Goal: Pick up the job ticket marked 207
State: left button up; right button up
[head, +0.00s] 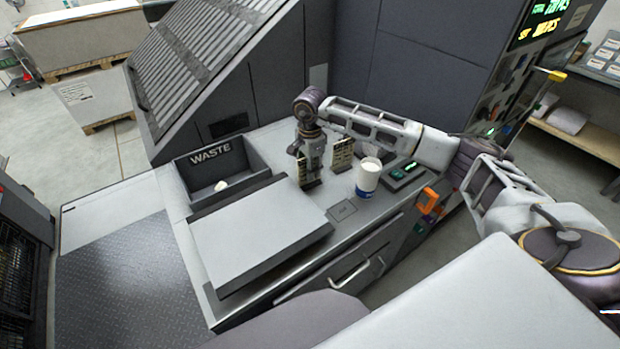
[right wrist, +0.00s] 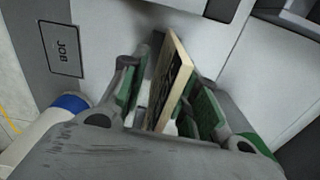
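A cream-edged job ticket (head: 303,172) with dark marks stands upright on the grey worktop, partly hidden by my right gripper (head: 311,172). A second similar ticket (head: 342,155) stands just to its right. I cannot read a number on either one. In the right wrist view, a ticket (right wrist: 173,72) stands between the two green-padded fingers of my right gripper (right wrist: 172,100). The fingers are spread either side of it, with a gap showing. My left gripper is not in view.
A white cup with a blue band (head: 368,178) stands close to the right of the tickets. A WASTE bin (head: 226,190) with a pale scrap is to the left. A raised grey plate (head: 258,236) lies in front. A JOB outline (head: 342,210) marks the worktop.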

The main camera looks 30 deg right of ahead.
jog(key=shift+f, duration=0.2)
dwell(0.5)
jog(key=shift+c, duration=0.3)
grip_shut()
